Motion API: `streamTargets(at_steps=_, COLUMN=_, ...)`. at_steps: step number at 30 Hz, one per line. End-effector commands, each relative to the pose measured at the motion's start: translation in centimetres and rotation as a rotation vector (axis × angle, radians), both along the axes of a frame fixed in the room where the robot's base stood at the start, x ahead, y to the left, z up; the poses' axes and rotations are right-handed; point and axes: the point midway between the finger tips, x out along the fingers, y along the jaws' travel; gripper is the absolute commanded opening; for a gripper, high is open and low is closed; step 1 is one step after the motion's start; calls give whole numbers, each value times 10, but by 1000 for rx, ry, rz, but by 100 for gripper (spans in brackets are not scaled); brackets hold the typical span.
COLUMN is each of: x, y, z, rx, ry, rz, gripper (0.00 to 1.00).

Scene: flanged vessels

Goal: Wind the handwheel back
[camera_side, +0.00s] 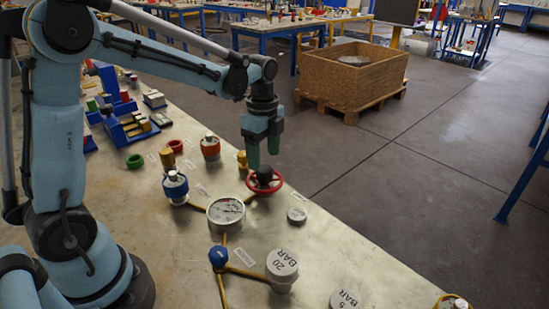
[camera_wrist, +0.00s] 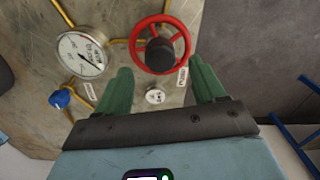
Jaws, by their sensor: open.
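The red handwheel (camera_side: 277,183) with a dark hub sits on the bench near its far right edge. In the wrist view the handwheel (camera_wrist: 138,45) lies beyond the fingertips, its dark hub roughly centred between them. My gripper (camera_side: 263,160) points down just above the handwheel in the side view. Its green fingers stand apart with nothing gripped between them in the wrist view (camera_wrist: 160,68). Whether a finger touches the wheel cannot be told.
A round gauge (camera_side: 226,211) and a blue knob (camera_side: 219,257) on yellow pipe are nearby. A small grey-white disc (camera_side: 297,215) lies right of the wheel. A blue-collared vessel (camera_side: 175,187) and a red-collared one (camera_side: 210,147) stand to the left. A "20 BAR" cap (camera_side: 282,264) is nearer the camera.

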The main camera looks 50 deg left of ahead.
Motion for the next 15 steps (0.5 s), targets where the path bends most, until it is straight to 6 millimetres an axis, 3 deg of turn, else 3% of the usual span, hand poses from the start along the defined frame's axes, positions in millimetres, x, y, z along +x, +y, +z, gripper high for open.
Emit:
streamTargets(at_steps=6, x=0, y=0, z=-30, rx=0, ry=0, rz=0, gripper=69)
streamTargets(at_steps=15, x=0, y=0, z=-44, rx=0, ry=0, rz=1, gripper=69)
